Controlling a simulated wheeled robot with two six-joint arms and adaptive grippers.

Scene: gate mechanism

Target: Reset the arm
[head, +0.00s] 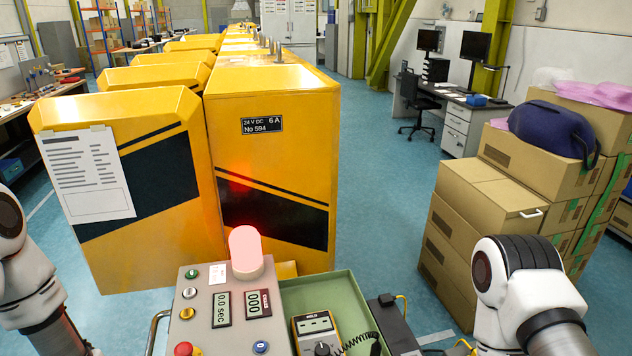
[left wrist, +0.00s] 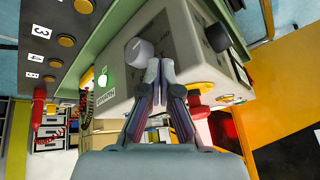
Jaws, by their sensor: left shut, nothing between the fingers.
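A grey control box (head: 205,340) stands at the bottom middle of the head view. It carries a green button (head: 191,273), a white button (head: 189,292), a yellow button (head: 186,313), a red button (head: 185,349) and a blue button (head: 261,347). Its displays read 0.0 sec (head: 221,309) and 000 (head: 258,304). A glowing red lamp (head: 246,252) stands at its back edge. My right gripper is hidden.
A multimeter (head: 315,325) with a coiled lead sits in a green tray (head: 345,290) right of the control box. Yellow cabinets (head: 270,120) stand close behind. Stacked cardboard boxes (head: 490,200) stand at right. Numbered orange buttons (left wrist: 67,41) show in the left wrist view.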

